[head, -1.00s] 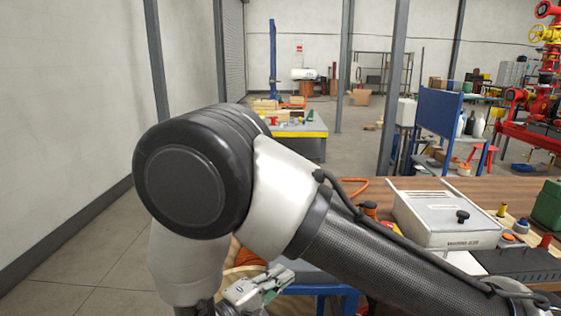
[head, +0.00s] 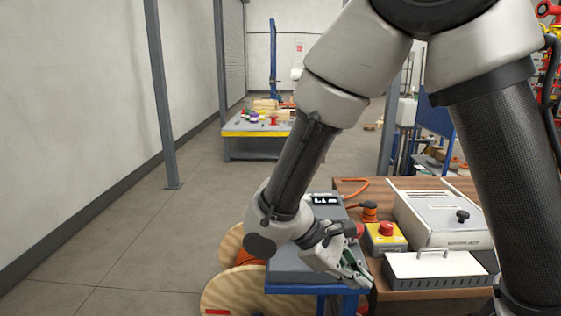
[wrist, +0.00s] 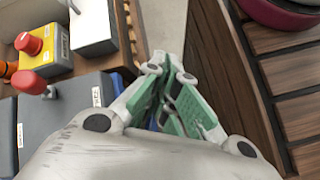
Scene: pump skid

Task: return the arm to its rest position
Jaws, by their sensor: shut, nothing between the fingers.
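My arm spans the head view, with its elbow at the top and its forearm sloping down to the left. My gripper (head: 362,274) is low in the middle of the head view, just over the front right corner of a grey-topped stand with blue legs. In the wrist view my gripper (wrist: 178,80) shows green pads close together, with nothing held between them. Its tips point toward the gap beside the wooden workbench.
A yellow box with a red emergency button (head: 385,237) stands on the wooden bench right of my gripper, beside a white handled box (head: 437,268). A wooden cable reel (head: 232,292) stands at lower left. The floor at left is clear.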

